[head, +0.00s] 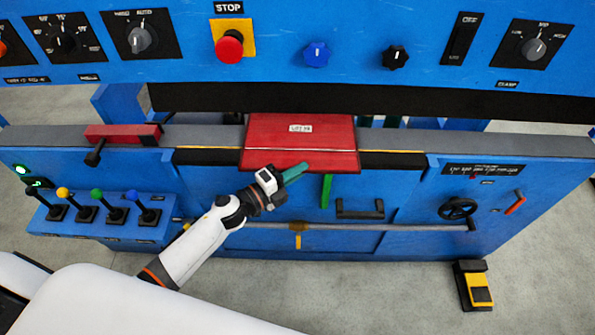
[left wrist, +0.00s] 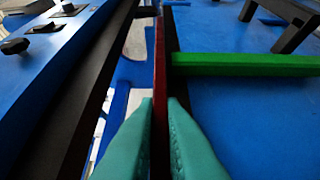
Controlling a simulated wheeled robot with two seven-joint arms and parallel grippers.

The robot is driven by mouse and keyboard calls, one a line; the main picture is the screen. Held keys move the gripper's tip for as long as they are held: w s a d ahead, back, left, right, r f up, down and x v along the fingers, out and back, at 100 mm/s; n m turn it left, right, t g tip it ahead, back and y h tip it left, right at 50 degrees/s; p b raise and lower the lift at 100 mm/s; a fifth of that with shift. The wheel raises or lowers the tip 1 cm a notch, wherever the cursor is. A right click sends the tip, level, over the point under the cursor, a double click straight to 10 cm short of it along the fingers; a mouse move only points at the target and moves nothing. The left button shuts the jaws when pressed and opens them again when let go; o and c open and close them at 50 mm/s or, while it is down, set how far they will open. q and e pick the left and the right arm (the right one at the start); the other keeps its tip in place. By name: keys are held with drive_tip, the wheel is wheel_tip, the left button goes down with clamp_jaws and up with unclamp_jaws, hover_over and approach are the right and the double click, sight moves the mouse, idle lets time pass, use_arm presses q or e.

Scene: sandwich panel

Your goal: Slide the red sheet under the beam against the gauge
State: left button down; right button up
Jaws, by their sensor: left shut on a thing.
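The red sheet (head: 300,135) lies flat across the grey bed (head: 220,135), with a small white label near its far side. Its near part overhangs the bed's front edge. Its far edge is by the dark beam (head: 420,103) under the upper panel; whether it passes beneath is hard to tell. My left gripper (head: 296,172) is shut on the sheet's near edge. In the left wrist view the teal fingers (left wrist: 161,115) pinch the thin red sheet (left wrist: 159,60) edge-on. The gauge cannot be made out for sure; small green pieces (head: 392,121) show behind the bed.
A green bar (head: 326,190) juts out below the sheet, right of my gripper. A red-topped block (head: 123,132) sits on the bed at left. Coloured levers (head: 100,205) stand at the left front. A pedal (head: 475,285) is on the floor at right.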

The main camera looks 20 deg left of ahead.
use_arm(q)
drive_tip(key=shift+w+a, duration=0.1)
drive_tip(key=shift+w, duration=0.25)
drive_tip(key=c, duration=1.5)
unclamp_jaws()
drive_tip(key=shift+o, duration=0.2)
drive_tip(key=shift+s, duration=0.1)
drive_tip(key=b+v, duration=0.1)
drive_tip(key=v, duration=1.1)
drive_tip(key=shift+b, duration=0.3)
